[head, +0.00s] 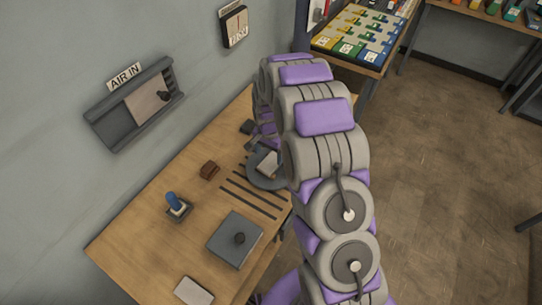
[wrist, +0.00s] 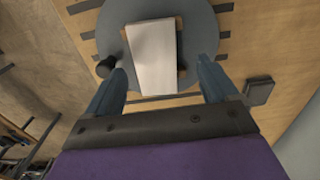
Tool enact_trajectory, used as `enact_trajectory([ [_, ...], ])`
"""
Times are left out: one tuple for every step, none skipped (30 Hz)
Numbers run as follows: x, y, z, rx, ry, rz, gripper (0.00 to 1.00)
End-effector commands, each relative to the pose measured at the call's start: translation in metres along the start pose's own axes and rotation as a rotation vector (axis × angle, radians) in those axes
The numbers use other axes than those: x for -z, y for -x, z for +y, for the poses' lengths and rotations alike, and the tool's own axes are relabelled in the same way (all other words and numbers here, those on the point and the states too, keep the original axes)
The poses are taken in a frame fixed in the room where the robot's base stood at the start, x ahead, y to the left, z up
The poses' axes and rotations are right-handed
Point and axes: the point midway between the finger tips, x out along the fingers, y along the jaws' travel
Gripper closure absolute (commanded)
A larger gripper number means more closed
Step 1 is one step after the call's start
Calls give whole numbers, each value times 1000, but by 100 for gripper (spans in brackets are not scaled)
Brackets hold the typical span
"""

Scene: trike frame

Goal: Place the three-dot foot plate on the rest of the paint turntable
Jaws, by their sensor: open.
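A pale rectangular plate (wrist: 152,55) lies on the round grey-blue paint turntable (wrist: 202,32) in the wrist view. Brown edges of what looks like the rest show from under it. No dots can be made out, so I cannot tell whether it is the three-dot foot plate. My gripper (wrist: 162,72) is open, its two blue fingers spread either side of the plate's near end, with gaps and nothing held. In the head view the plate (head: 268,163) and turntable (head: 258,180) are partly hidden by my arm.
A dark knob (wrist: 106,65) stands at the turntable's left edge. The AIR IN wall holder (head: 110,125) is at left.

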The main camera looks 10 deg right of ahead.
Motion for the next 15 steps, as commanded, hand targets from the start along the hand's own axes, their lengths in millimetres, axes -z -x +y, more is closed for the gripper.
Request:
enact_trajectory([
  [2,14,1,4,-1,2,13],
  [2,20,1,4,-1,1,13],
  [3,29,1,5,-1,2,13],
  [3,35,1,6,0,2,13],
  [4,41,2,7,0,2,13],
  [5,49,2,7,-1,1,13],
  [5,55,3,7,-1,0,13],
  [5,60,4,6,-1,-1,13],
  [5,67,4,5,-1,-2,13],
  [5,71,4,5,-1,-2,13],
  [5,75,4,5,-1,-2,13],
  [4,79,3,5,-1,-1,13],
  [4,81,2,5,-1,-1,13],
  [3,83,2,4,0,0,13],
  [2,84,1,3,0,0,13],
])
